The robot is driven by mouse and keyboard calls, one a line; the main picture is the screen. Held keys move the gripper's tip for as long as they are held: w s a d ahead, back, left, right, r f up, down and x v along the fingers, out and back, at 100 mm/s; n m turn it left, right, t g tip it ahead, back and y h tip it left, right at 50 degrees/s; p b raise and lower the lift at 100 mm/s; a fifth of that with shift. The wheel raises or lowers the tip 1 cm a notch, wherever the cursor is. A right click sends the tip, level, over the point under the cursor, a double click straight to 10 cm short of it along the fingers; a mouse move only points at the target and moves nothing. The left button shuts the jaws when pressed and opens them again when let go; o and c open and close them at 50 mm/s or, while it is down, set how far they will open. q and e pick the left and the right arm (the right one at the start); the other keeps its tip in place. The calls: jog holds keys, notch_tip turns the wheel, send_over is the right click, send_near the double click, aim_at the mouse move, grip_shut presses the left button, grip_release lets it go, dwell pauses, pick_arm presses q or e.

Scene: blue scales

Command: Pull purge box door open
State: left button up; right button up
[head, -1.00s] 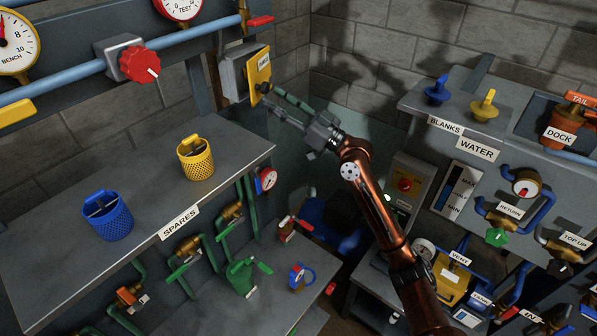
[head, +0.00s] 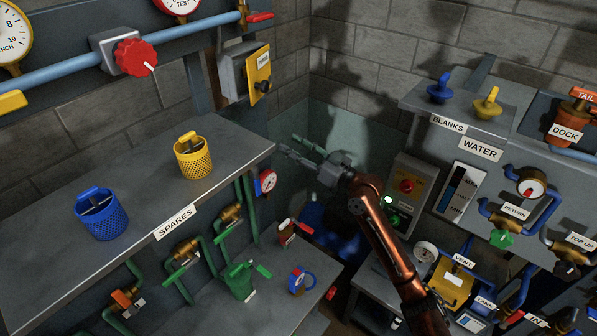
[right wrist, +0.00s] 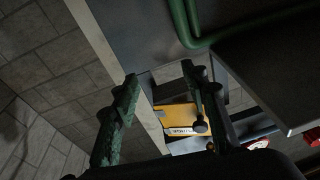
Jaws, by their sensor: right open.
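The purge box (head: 232,80) is a grey box on the wall at the upper middle of the head view. Its yellow door (head: 257,68) carries a dark round knob (head: 264,86). I cannot tell whether the door is fully closed or slightly ajar. The door (right wrist: 183,113) and knob (right wrist: 200,127) also show in the right wrist view, beyond my fingers. My right gripper (head: 288,145) is open and empty, below and to the right of the box, apart from the knob. Its two fingers also show in the right wrist view (right wrist: 160,74). My left gripper is out of view.
The spares shelf (head: 125,160), with a yellow basket (head: 195,160) and a blue basket (head: 102,215), lies left of my right gripper. A blue pipe (head: 75,70) with a red knob (head: 135,58) runs left of the box. The water panel (head: 425,100) stands at right.

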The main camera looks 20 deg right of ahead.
notch_tip(320, 180, down, 10)
jog(key=d+m+h, duration=0.1)
jog(key=h, duration=0.1)
jog(key=shift+d+f+g, duration=0.2)
jog(key=shift+d+g, duration=0.1)
jog(key=shift+g, duration=0.1)
jog(key=shift+s, duration=0.1)
